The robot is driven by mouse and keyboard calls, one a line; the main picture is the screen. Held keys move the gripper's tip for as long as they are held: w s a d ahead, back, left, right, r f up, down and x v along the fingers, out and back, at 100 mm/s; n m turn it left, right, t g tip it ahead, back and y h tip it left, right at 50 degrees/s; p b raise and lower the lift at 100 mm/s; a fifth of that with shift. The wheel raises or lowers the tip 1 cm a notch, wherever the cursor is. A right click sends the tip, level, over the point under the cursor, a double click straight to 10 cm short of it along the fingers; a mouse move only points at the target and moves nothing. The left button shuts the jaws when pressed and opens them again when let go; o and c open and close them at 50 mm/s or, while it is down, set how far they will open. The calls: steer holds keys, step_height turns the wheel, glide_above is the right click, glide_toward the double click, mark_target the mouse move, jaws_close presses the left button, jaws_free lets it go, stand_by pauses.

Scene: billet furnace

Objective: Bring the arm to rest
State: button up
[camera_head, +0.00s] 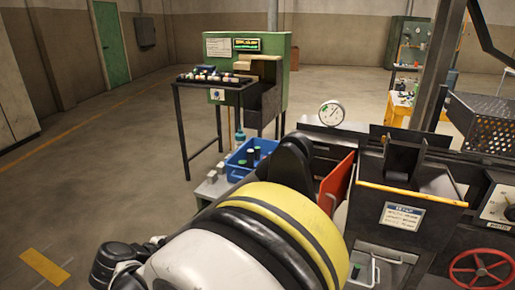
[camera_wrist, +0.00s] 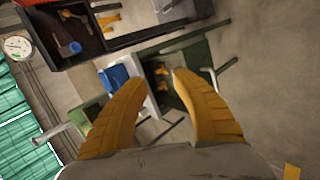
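My arm (camera_head: 265,235) fills the lower middle of the head view, with a white link and a yellow and black band. It stands in front of the dark machine on the right. My gripper (camera_wrist: 159,78) shows in the wrist view as two orange ribbed fingers. Their tips are apart, with nothing held between them. The fingers are in the air, with a tilted view of the room behind them. I cannot make out the gripper in the head view.
A dark furnace machine (camera_head: 400,215) with an orange-red panel (camera_head: 336,183), a gauge (camera_head: 331,113) and a red handwheel (camera_head: 480,268) stands at right, close to my arm. A blue crate (camera_head: 238,169) and a green cabinet (camera_head: 272,60) stand behind. The floor (camera_head: 100,165) at left is clear.

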steer(key=s+d+r+m+g+y, duration=0.15)
steer(key=d+r, duration=0.35)
steer(key=d, duration=0.7)
steer(key=s+d+r+m+g+y, duration=0.1)
steer(key=d+r+m+g, duration=0.3)
steer(key=d, duration=0.7)
steer(key=s+d+r+m+t+y, duration=0.1)
steer(key=s+d+m+t+y, duration=0.2)
steer(key=s+d, duration=1)
steer(key=shift+s+r+m+t, duration=0.15)
steer(key=shift+s+m+t, duration=0.35)
steer(key=shift+m, duration=0.65)
